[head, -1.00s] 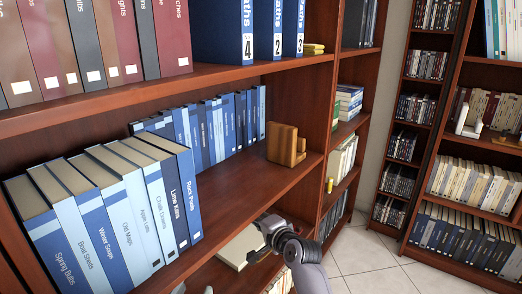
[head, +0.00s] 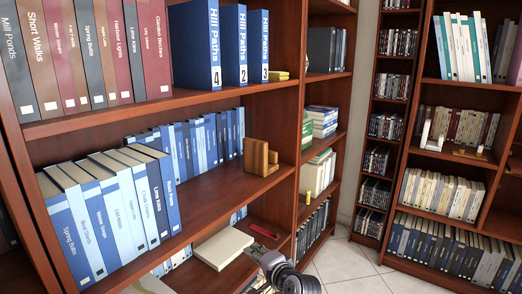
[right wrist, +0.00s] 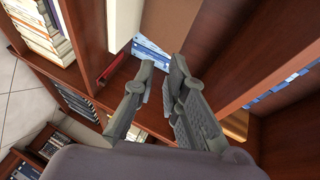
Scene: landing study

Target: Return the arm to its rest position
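My right gripper (head: 258,252) shows at the bottom centre of the head view, in front of the lower part of the bookcase. In the right wrist view its two fingers (right wrist: 161,72) stand apart with a gap between them and nothing held. The fingertips point towards shelf boards and books, and I see no clear contact. My left gripper is not in view.
A bookcase (head: 225,189) fills the left, with blue books (head: 100,215), a wooden block (head: 262,158) and numbered binders (head: 233,45). A pale book (head: 222,247) and a red object (head: 264,231) lie low. Tiled floor (head: 340,262) is free at right.

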